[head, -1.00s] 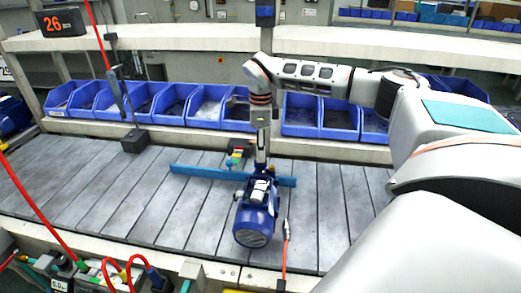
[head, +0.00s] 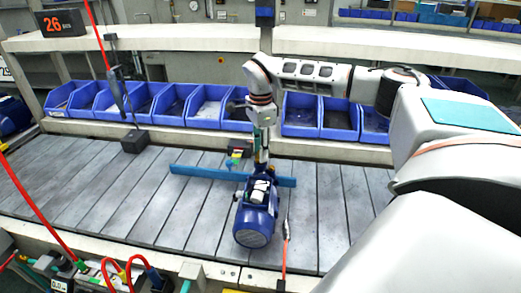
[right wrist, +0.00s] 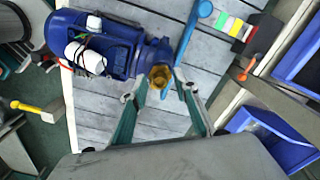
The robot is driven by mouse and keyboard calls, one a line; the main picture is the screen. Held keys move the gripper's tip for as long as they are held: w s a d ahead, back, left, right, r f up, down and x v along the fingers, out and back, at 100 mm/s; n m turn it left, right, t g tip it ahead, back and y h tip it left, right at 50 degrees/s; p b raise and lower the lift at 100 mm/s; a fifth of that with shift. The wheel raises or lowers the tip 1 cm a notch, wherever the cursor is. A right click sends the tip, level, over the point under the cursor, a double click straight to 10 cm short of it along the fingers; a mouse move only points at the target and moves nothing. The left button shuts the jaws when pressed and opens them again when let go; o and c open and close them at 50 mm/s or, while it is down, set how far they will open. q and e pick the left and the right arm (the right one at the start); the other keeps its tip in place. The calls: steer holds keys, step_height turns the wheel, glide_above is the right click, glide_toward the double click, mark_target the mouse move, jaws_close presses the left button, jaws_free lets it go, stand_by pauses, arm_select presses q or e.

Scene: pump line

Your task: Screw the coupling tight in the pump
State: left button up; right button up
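The blue pump (head: 256,219) lies on the grey slatted table with its rounded end toward me. In the right wrist view the pump (right wrist: 112,45) fills the upper left. A brass-coloured ring, which looks like the coupling (right wrist: 160,76), sits at the pump's narrow end; how deep it is seated cannot be told. My right gripper (head: 261,167) points down at the pump's far end. In the right wrist view its two teal fingers (right wrist: 155,88) are spread apart, with the coupling near and partly between their tips. Contact cannot be made out. My left gripper is not in view.
A blue bar (head: 205,173) lies across the table behind the pump. A small block with coloured labels (head: 236,157) lies beyond it. A row of blue bins (head: 206,105) stands at the back. A cable tool (head: 286,232) lies right of the pump.

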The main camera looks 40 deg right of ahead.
steer(key=shift+n, duration=1.7)
steer(key=shift+n, duration=1.7)
jaws_close()
steer(key=shift+m, duration=1.7)
